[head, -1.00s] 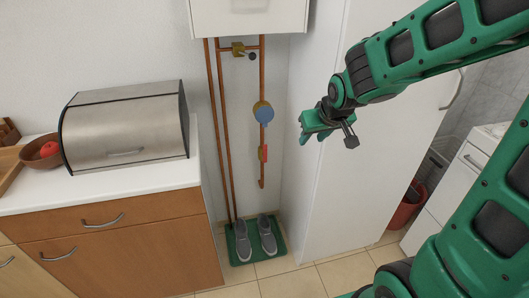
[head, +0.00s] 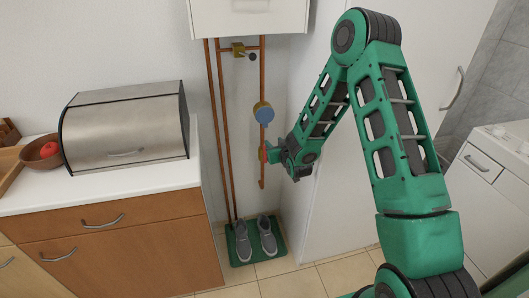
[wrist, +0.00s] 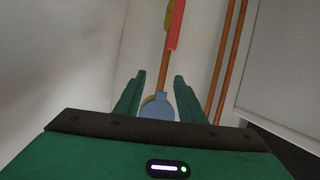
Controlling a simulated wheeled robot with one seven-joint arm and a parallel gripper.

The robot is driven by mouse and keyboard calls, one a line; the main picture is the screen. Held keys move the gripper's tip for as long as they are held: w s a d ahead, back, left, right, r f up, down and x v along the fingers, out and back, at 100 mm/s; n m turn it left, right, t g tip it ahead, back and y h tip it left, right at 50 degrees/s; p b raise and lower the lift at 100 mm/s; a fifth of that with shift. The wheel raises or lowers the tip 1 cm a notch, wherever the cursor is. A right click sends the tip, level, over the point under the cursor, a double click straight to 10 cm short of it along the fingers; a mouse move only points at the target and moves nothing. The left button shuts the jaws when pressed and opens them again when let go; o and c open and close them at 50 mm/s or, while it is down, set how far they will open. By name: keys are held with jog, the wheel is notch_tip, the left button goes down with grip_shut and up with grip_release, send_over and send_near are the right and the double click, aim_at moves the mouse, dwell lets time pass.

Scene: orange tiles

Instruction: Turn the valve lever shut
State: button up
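The valve has a short red lever (wrist: 174,27) with a yellow brass body (wrist: 168,15) behind it, on a thin copper pipe. In the wrist view the lever lies roughly along the pipe, beyond my fingertips. In the head view only a sliver of the red lever (head: 263,154) shows beside my green gripper (head: 271,152), which partly covers it. My gripper (wrist: 158,82) is open and empty in the wrist view, its two fingers apart. I cannot tell whether a finger touches the lever.
A round blue disc (head: 263,114) sits on the same pipe, above the lever; it shows between my fingers in the wrist view (wrist: 157,107). Another brass fitting (head: 238,49) is higher up. A tall white cabinet side (head: 330,215) stands close right. Grey shoes (head: 266,235) are below.

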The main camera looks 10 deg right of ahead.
notch_tip(320, 180, down, 9)
jog(key=s+a+m+t, duration=0.1)
jog(key=s+a+t, duration=0.1)
jog(key=t, duration=0.1)
send_over(265, 162)
jog(key=shift+w+d+f+t, duration=0.1)
jog(key=shift+w+f+t, duration=0.25)
jog(key=shift+t, duration=0.05)
grip_shut()
